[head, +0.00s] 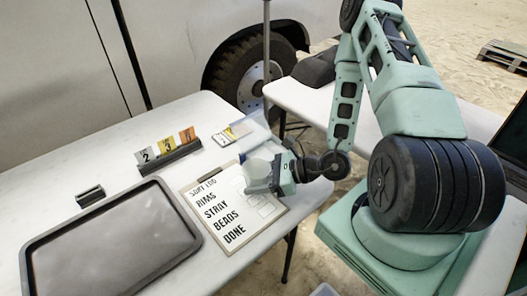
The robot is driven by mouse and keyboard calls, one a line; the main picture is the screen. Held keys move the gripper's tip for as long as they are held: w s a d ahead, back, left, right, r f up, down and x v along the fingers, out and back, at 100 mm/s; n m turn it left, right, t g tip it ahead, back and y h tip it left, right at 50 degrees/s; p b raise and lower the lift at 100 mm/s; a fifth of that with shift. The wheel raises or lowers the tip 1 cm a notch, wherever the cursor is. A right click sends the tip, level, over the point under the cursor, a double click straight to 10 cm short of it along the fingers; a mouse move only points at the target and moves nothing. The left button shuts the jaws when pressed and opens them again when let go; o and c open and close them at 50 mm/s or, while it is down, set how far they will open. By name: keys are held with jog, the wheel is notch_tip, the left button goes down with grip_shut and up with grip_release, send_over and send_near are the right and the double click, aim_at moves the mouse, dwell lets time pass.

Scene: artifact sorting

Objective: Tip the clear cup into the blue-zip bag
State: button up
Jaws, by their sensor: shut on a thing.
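My gripper (273,177) is over the right edge of the clipboard and points left. It is shut on a pale, see-through object that looks like the clear cup (256,171). The cup's tilt and contents are too small to tell. A clear, bluish sheet-like thing (256,130) stands behind the gripper near the table's far right edge. It may be the blue-zip bag, but its zip and opening cannot be made out. The cup appears in front of it and apart from it.
A dark tray (35,250) fills the table's front left. A rack (171,158) of numbered cards, a small black block (89,196) and a yellow-marked card (224,138) stand nearby.

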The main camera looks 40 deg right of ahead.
aim_at(258, 163)
jog(key=shift+w+d+r+m+g+y, duration=0.2)
jog(key=shift+r+m, duration=0.1)
jog(key=shift+r, duration=0.3)
jog(key=shift+w+d+r+m+g+y, duration=0.1)
jog(key=shift+w+d+r+m, duration=0.15)
jog(key=shift+r, duration=0.3)
jog(key=shift+r+m+p, duration=0.25)
jog(key=shift+p, duration=0.3)
jog(key=shift+w+d+r+m+g+y+p, duration=0.3)
jog(key=shift+w+m+y+p, duration=0.15)
jog(key=shift+p, duration=0.45)
jog(key=shift+w+d+f+m, duration=0.1)
jog(key=shift+d+f+m, duration=0.15)
jog(key=shift+f+m, duration=0.15)
jog(key=shift+w+d+f+m+g+y, duration=0.1)
jog(key=shift+w+d+m+g+y, duration=0.15)
jog(key=shift+m+g, duration=0.1)
jog(key=shift+w+d+r+m+y+p, duration=0.3)
jog(key=shift+w+d+r+m+p, duration=0.1)
jog(key=shift+p, duration=0.3)
jog(key=shift+r+m+g, duration=0.2)
jog(key=shift+m+g, duration=0.05)
jog(key=shift+m, duration=0.25)
jog(key=shift+w+d+r+y+p, duration=0.1)
jog(key=shift+w+r+y+p, duration=0.05)
jog(key=shift+y+p, duration=0.2)
jog(key=shift+r+m+y, duration=0.35)
jog(key=shift+r+m, duration=0.05)
jog(key=shift+m, duration=0.4)
